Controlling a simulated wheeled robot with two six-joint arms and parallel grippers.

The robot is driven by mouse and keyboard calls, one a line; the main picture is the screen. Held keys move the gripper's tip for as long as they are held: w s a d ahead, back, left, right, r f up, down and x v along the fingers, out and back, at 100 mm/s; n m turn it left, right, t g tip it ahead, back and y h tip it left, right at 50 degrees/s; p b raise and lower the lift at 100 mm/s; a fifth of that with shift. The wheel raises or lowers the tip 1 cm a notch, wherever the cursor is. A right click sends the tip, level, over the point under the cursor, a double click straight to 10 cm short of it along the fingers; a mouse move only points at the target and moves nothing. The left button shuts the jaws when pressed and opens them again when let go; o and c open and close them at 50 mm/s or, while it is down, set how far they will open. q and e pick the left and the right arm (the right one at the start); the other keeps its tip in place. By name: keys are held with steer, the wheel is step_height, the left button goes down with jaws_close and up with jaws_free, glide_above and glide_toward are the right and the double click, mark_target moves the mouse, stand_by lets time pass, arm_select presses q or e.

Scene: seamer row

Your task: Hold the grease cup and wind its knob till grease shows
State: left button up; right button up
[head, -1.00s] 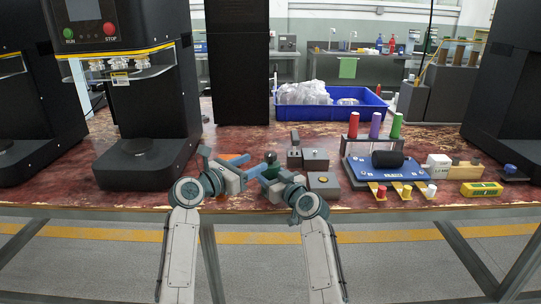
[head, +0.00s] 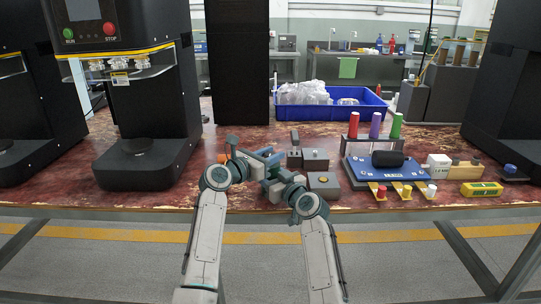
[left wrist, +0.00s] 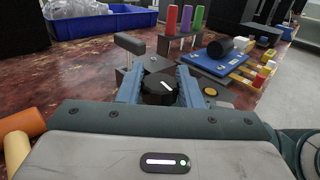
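The grease cup's black round knob (left wrist: 159,88), with a white line on top, is in the left wrist view between the two blue fingers of my left gripper (left wrist: 160,82). The fingers lie close against both sides of it, with no clear gap. In the head view my left gripper (head: 265,157) comes in from the left at the middle of the bench front. My right gripper (head: 272,174) comes in from the right, just in front and below. The cup's body is hidden by the grippers, so I cannot see how the right fingers sit. No grease is visible.
Grey box with a lever (head: 316,159) and a box with a yellow button (head: 323,181) stand close on the right. Beyond are a blue board (head: 375,175) and coloured cylinders (head: 375,125). A blue crate (head: 335,112) is behind; black machine (head: 140,165) stands left.

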arm_select(q)
steer(key=shift+c, duration=1.1)
steer(key=shift+m+g+h, duration=0.3)
steer(key=shift+g, duration=0.1)
steer(key=m+g+h, duration=0.3)
steer(key=g, duration=0.1)
steer(key=shift+w, duration=0.1)
steer(key=shift+f+m+g+h, duration=0.1)
steer(key=shift+m+g+h, duration=0.3)
steer(key=shift+m+g, duration=1.1)
steer(key=shift+m+g+h, duration=0.4)
steer(key=shift+m+g, duration=0.5)
steer(key=shift+g, duration=1.1)
steer(key=shift+m+g, duration=0.3)
steer(key=shift+g, duration=0.2)
steer(key=o, duration=1)
steer(key=shift+c, duration=0.2)
steer(key=a, duration=0.7)
steer(key=shift+a, duration=0.3)
